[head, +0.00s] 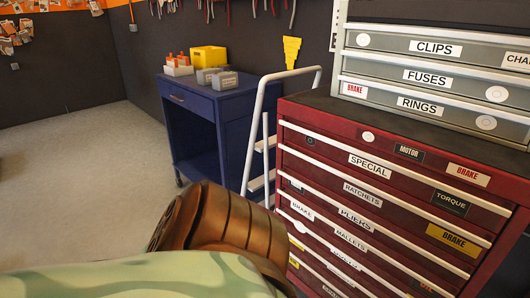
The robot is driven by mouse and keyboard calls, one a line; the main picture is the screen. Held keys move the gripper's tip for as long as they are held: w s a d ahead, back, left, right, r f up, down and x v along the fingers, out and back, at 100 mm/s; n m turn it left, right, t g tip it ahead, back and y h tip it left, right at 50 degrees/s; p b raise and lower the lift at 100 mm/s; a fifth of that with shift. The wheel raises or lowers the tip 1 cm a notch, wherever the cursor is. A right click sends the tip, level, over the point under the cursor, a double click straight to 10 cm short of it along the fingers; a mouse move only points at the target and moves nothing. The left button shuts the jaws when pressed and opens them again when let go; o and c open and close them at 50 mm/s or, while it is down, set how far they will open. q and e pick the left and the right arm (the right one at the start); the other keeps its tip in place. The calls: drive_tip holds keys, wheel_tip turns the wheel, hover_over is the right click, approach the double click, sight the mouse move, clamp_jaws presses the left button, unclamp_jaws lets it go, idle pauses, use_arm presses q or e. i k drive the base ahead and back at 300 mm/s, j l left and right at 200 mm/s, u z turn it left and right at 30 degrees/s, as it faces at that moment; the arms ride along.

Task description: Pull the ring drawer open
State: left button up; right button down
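The ring drawer (385,97) is the lowest drawer of the grey top chest, with a white RINGS label. It looks shut, its front in line with the drawers above. A BRAKE sticker is at its left end and a round white sticker at its right. The FUSES drawer (390,69) and the CLIPS drawer (395,42) above it also look shut. Neither of my grippers is in view.
The grey chest stands on a red cabinet (325,139) with several labelled drawers. A white step ladder (259,110) stands beside it. A blue cabinet (190,97) is behind. A brown ribbed thing (225,222) and a green patterned surface (140,280) fill the foreground. Floor at left is clear.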

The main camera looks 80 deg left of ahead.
sight(509, 124)
drive_tip(key=u, duration=1.6)
